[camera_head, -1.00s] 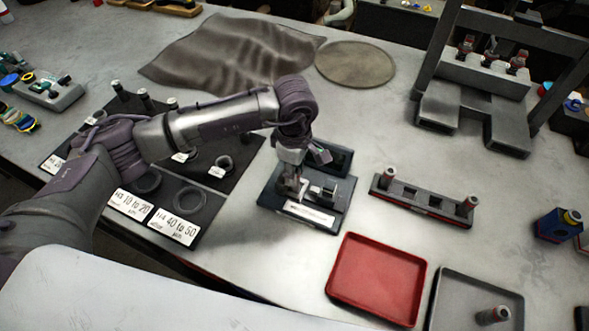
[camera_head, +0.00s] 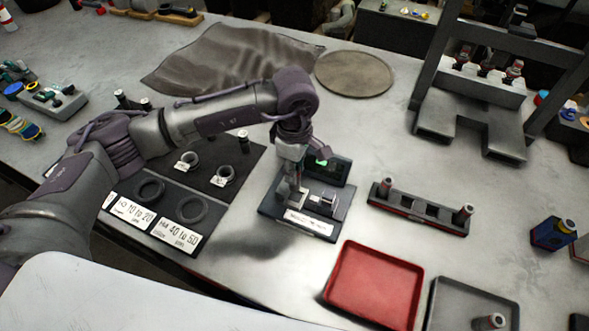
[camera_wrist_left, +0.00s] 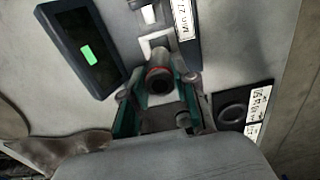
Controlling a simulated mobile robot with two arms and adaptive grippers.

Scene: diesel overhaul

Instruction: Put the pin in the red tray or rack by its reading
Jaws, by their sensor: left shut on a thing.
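My left gripper (camera_head: 292,188) reaches down over the measuring device (camera_head: 342,205), which has a dark display and a white label. In the left wrist view, its teal-sided fingers (camera_wrist_left: 158,112) are shut on the pin (camera_wrist_left: 160,78), a round, hollow-ended piece with a red ring, beside the device's pale jaws. Whether the pin touches the jaws I cannot tell. The display (camera_wrist_left: 82,52) shows a green patch; no figures are legible. The red tray (camera_head: 374,286) is empty. The rack (camera_head: 419,208) holds a pin at each end, with open slots between. My right gripper is not in view.
A grey tray (camera_head: 440,312) with one pin stands right of the red tray. A dark mat (camera_head: 222,200) with rings and labels lies left of the device. A grey press frame (camera_head: 470,125) stands at the back right. Bare table lies between device and rack.

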